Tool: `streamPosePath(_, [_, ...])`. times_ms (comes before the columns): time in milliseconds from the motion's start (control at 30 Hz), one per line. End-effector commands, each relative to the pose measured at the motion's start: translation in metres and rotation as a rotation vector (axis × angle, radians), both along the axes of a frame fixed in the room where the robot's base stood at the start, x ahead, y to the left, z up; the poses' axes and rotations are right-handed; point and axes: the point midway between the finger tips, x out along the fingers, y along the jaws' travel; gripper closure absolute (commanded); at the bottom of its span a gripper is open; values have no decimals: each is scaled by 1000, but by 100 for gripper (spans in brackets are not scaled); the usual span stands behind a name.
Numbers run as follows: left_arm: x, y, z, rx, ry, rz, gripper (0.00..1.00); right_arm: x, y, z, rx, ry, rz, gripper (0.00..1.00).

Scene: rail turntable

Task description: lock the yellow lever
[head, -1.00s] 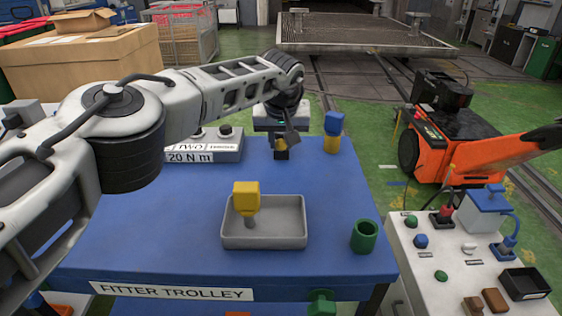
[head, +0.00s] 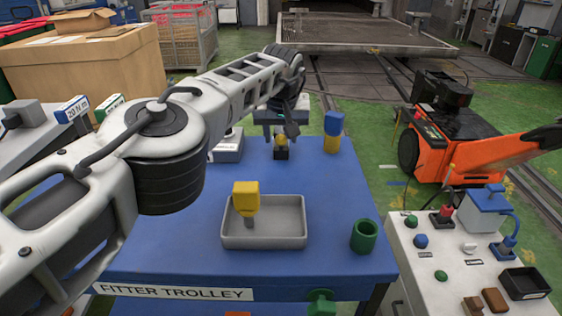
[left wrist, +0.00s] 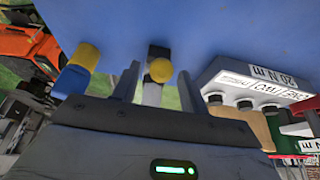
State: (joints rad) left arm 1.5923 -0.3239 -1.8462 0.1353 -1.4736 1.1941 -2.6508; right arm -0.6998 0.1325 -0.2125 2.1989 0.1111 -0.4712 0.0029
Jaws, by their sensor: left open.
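A small yellow-knobbed lever (head: 281,141) on a dark base stands near the far edge of the blue trolley top (head: 190,245). In the left wrist view, its round yellow knob (left wrist: 161,70) faces the camera, with the dark base behind it. My left gripper (head: 289,131) is beside the lever at the trolley's far edge. In the left wrist view my left gripper (left wrist: 156,88) is open and empty, with one finger on each side of the knob in the picture. Whether a finger touches it I cannot tell. My right gripper is not in view.
A blue-topped yellow piece (head: 333,132) stands right of the lever. A grey tray (head: 285,240) holds a yellow-handled tool (head: 246,197). A green cup (head: 364,236) stands at the right edge. A labelled grey box (head: 228,148) lies left of the lever.

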Motion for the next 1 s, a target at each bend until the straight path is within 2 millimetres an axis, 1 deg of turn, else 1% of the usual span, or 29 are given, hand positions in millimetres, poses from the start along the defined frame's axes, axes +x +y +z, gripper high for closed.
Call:
streamPosePath(100, [0, 0, -1, 0, 1, 0, 56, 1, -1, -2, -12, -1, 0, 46])
streamPosePath(167, [0, 0, -6, -1, -2, 0, 56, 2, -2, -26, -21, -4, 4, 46])
streamPosePath(467, [-10, 0, 13, -1, -3, 0, 56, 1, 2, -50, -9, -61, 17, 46])
streamPosePath(500, [-11, 0, 23, -2, -1, -1, 56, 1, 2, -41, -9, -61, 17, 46])
streamPosePath(533, [-12, 0, 26, -1, 0, -2, 56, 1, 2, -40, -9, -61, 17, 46])
streamPosePath(767, [-19, 0, 44, 0, 0, -1, 56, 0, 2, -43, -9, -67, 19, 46])
streamPosePath(900, [-24, 0, 56, -1, 1, 0, 56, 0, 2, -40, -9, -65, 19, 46])
streamPosePath(1000, [-26, 0, 61, -1, 1, 0, 56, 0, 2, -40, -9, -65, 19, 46])
